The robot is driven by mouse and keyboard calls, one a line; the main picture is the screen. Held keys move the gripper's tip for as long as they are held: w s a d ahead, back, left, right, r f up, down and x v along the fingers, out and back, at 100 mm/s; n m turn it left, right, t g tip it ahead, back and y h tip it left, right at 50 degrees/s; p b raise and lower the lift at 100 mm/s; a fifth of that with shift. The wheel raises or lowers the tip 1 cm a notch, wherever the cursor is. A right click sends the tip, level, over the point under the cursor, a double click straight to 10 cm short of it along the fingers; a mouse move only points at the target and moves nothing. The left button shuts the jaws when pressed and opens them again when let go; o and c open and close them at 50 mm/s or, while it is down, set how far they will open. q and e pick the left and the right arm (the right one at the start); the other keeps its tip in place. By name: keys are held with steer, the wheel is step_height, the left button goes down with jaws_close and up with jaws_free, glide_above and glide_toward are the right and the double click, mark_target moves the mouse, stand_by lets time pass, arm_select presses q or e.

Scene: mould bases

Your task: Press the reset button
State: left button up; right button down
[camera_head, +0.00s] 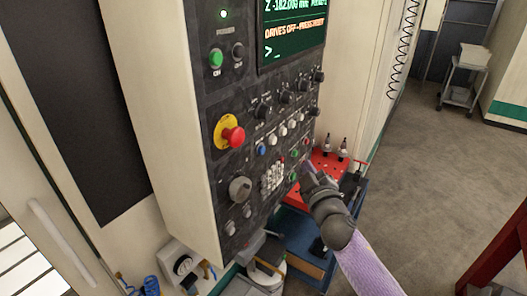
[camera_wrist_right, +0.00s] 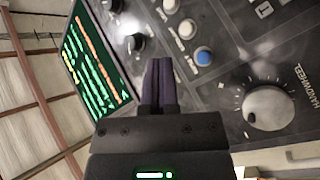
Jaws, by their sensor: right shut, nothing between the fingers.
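The dark control panel (camera_head: 245,110) carries a blue button (camera_head: 262,150), left of a row of white buttons. The blue button also shows in the right wrist view (camera_wrist_right: 204,55), with a small label beside it that is hard to read. My right gripper (camera_head: 308,168) is in front of the panel's lower right part, right of the blue button. In the right wrist view the fingers (camera_wrist_right: 161,62) are closed together with nothing between them. They point at the panel and lie left of the blue button; I cannot tell the gap to the panel. My left gripper is out of view.
A red emergency stop (camera_head: 233,135) on a yellow disc and a grey handwheel knob (camera_head: 240,188) stick out of the panel. The screen (camera_head: 292,30) shows "DRIVES OFF". A red tray (camera_head: 325,163) with bottles stands behind my right gripper. Open floor lies to the right.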

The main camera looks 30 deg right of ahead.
mark_target(262, 150)
steer(key=shift+w, duration=0.15)
steer(key=w+a+b, duration=0.2)
steer(key=w+a, duration=0.1)
steer(key=w, duration=0.5)
steer(key=shift+a+b, duration=0.2)
steer(key=shift+b, duration=0.1)
stand_by(1.7)
steer(key=shift+w+a, duration=0.15)
steer(key=shift+w, duration=0.2)
